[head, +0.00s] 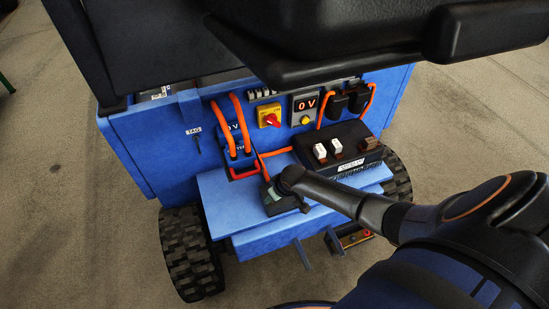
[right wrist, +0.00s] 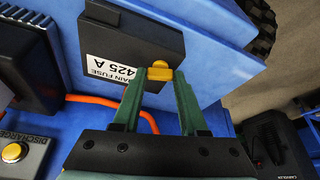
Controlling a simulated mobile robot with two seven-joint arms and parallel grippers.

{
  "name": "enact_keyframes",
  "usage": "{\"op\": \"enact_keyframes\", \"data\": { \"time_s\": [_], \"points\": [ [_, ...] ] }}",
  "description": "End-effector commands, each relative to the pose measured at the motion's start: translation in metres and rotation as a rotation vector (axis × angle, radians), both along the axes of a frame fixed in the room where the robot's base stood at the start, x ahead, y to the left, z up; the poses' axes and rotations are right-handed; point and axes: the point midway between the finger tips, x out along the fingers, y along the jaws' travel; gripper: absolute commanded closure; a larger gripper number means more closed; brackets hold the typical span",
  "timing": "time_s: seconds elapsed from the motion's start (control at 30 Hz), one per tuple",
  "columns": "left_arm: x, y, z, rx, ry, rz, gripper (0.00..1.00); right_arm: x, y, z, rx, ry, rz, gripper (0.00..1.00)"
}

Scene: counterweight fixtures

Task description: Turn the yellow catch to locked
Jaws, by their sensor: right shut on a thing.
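The yellow catch (right wrist: 160,74) sits at the edge of a dark fuse box (right wrist: 120,30) with a white label reading "MAIN FUSE 425 A" in the right wrist view. My right gripper (right wrist: 163,84) has its green fingertips on either side of the catch and is shut on it. In the head view my right gripper (head: 273,190) reaches down to the fuse box on the blue ledge. It hides the catch there. My left gripper is not in view.
A black block with white switches (head: 337,148) stands right of the gripper. Part of the blue ledge (head: 225,190) is bare.

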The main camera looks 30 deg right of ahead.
Motion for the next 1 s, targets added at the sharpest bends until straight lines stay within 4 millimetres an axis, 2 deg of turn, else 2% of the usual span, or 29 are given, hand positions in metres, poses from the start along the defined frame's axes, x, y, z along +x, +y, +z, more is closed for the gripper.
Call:
{"op": "enact_keyframes", "data": {
  "time_s": [0.03, 0.1, 0.4, 1.0],
  "points": [
    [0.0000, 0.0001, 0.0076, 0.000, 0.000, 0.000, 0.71, -0.0010, 0.0030, 0.0029, 0.005, 0.003, -0.040, 1.00],
    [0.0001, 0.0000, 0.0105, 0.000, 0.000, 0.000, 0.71, -0.0008, 0.0033, 0.0019, 0.005, 0.003, -0.093, 1.00],
    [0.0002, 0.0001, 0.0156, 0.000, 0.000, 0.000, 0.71, -0.0001, 0.0035, 0.0001, 0.003, 0.002, -0.258, 1.00],
    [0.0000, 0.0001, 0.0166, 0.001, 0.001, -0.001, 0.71, 0.0006, 0.0030, -0.0003, 0.002, 0.000, -0.323, 1.00]
  ]
}}
